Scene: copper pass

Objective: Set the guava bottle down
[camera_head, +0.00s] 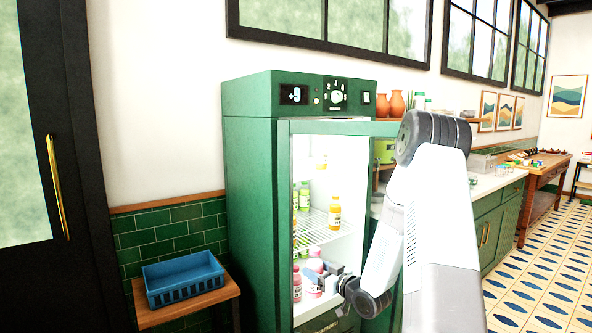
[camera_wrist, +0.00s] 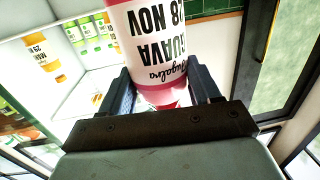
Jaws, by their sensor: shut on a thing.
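The guava bottle (camera_wrist: 152,40) is pink with a white label reading "GUAVA" and "28 NOV", upside down in the wrist view. My gripper (camera_wrist: 163,88) is shut on it, one finger on each side, and its top edge is cut off. In the head view my gripper (camera_head: 334,282) is at the low part of the open green fridge (camera_head: 250,190), among pink bottles (camera_head: 297,284). I cannot tell which of these is the held one, or whether its base touches a surface.
An orange bottle (camera_head: 334,213) stands on the wire shelf (camera_head: 318,225) above my gripper. Green bottles (camera_head: 304,197) stand at the fridge's left side. A blue crate (camera_head: 183,280) sits on a wooden stand left of the fridge. My arm covers part of the counter.

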